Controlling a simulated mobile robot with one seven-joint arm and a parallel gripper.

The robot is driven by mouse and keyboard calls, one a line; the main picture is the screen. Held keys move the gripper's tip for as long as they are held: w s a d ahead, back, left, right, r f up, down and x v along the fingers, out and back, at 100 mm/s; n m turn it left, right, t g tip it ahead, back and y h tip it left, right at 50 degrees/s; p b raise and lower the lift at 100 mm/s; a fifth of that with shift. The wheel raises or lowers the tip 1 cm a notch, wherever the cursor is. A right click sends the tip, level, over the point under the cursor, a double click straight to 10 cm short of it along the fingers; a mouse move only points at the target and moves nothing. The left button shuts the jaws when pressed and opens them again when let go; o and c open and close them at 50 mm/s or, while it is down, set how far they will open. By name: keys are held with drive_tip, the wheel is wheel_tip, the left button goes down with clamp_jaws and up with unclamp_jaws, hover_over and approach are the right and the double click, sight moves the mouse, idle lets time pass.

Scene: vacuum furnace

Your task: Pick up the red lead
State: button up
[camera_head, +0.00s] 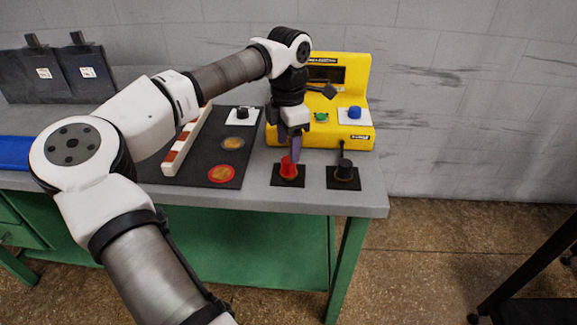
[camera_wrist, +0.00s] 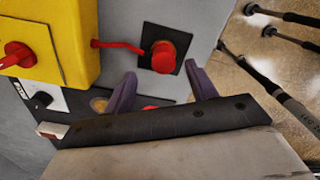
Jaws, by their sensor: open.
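The red lead (camera_head: 287,169) stands on a small black square pad near the front edge of the grey bench. In the wrist view the red lead (camera_wrist: 163,56) shows its round red top, with a red cable running to the yellow unit. My gripper (camera_head: 295,148) is just above the red lead, pointing down. In the wrist view my gripper (camera_wrist: 162,80) has its two purple fingers spread apart with nothing held. The lead's top lies just beyond the fingertips, roughly centred between them. I cannot tell the exact gap in height.
A black lead (camera_head: 345,169) stands on its own pad close to the right. The yellow unit (camera_head: 355,80) with knobs rises behind. A dark mat (camera_head: 200,175) with discs and a white-and-red bar lies left. Dark panels (camera_head: 60,75) stand at the far left.

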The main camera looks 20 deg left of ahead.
sight(289, 167)
drive_tip(key=shift+s+d+f+p, duration=0.15)
drive_tip(key=shift+f+p, duration=0.2)
drive_tip(key=shift+f, duration=0.95)
drive_tip(key=shift+s+a+f+p, duration=0.1)
drive_tip(key=shift+f+p, duration=0.2)
drive_tip(key=shift+f, duration=1)
drive_tip(key=c, duration=1.2)
drive_tip(key=shift+r, duration=0.1)
